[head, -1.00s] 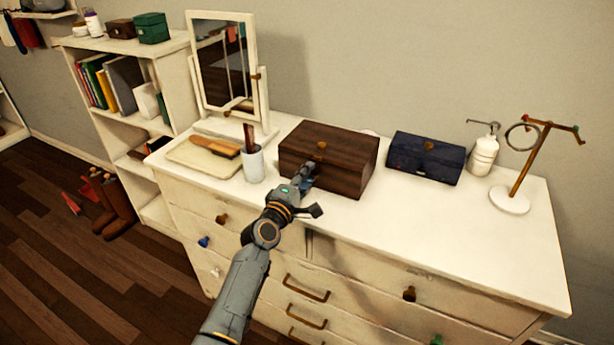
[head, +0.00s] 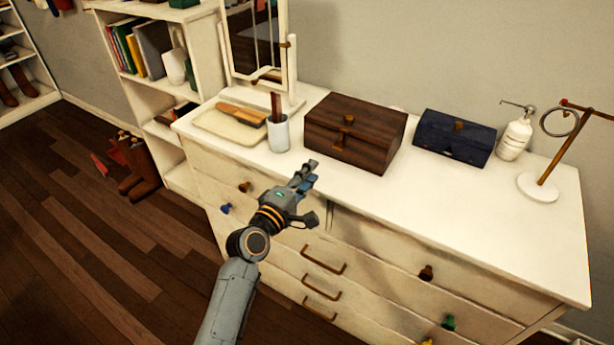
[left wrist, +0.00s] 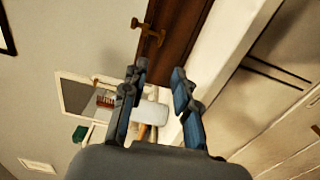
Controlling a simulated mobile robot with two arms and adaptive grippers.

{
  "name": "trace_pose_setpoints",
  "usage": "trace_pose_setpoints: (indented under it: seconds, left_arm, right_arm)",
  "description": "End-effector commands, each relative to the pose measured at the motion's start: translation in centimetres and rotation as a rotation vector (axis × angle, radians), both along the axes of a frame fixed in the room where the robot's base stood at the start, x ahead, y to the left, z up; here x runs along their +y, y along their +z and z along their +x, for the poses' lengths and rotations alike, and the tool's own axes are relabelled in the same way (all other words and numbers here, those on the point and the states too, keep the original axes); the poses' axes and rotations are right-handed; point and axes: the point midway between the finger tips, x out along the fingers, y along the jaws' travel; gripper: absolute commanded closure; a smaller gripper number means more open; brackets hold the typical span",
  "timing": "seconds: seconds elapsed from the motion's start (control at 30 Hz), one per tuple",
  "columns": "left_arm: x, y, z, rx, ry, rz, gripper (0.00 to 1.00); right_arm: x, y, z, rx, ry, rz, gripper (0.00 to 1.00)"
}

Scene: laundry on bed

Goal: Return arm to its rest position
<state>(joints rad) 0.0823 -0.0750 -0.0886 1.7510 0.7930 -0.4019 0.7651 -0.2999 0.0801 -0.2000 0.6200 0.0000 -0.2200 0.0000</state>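My left gripper (head: 304,178) is in front of the dark wooden box (head: 372,143), over the front edge of the dresser (head: 440,215), apart from the box. In the left wrist view the gripper's two fingers (left wrist: 160,82) are spread with nothing between them. The box is closed, with a brass knob (head: 348,119) on it; the box also shows at the top of the left wrist view (left wrist: 183,28). My left arm reaches up from the bottom of the head view. My right gripper is not in view.
A cup (head: 278,135) with a brush, a tray (head: 222,128) and a mirror (head: 290,60) stand left of the box. A dark blue box (head: 450,140), a white pump bottle (head: 513,138) and a jewellery stand (head: 540,187) are to its right. The dresser top's front right is clear.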

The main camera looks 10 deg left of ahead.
Motion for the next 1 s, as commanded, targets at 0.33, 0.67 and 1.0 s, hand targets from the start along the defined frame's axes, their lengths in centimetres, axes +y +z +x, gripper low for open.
trace_pose_setpoints:
  seconds: [0.33, 0.67, 1.0]
  left_arm:
    - [0.2, 0.0, -0.6, 0.000, 0.000, 0.000, 0.71]
    - [0.3, -1.0, -0.6, 0.014, 0.002, 0.019, 0.71]
    - [1.4, -20.8, -5.1, 0.262, -0.034, 0.434, 0.71]
  right_arm:
    - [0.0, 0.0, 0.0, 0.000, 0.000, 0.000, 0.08]
    - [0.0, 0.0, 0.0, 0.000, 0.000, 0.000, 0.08]
    - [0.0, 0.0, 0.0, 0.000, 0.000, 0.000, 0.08]
